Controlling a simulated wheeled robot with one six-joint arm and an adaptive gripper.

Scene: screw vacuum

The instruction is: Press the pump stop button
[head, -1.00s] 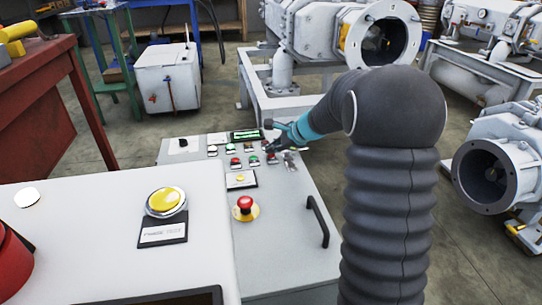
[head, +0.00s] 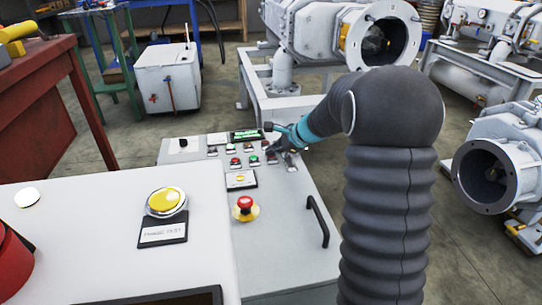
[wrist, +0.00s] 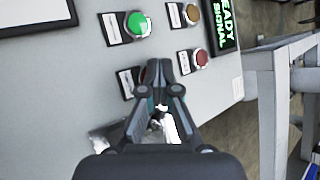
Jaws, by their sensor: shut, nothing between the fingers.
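The grey control panel (head: 283,230) carries rows of small labelled buttons. In the wrist view I see a green button (wrist: 137,24), an amber button (wrist: 190,13) and a red button (wrist: 200,58). Another red button (wrist: 143,75) is mostly hidden behind the left finger. The labels are too small to read, so I cannot tell which button is pump stop. My gripper (wrist: 167,70) is shut and empty, over the panel beside the partly hidden red button. I cannot tell whether it touches it. In the head view my gripper (head: 271,147) is at the panel's far right part.
A red emergency-style button (head: 244,203) and a black handle (head: 317,221) stand on the panel nearer me. A green-lit display (wrist: 225,25) lies past the buttons. A large yellow button (head: 166,200) is on the near white desk. Pump machines (head: 325,35) stand behind the panel.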

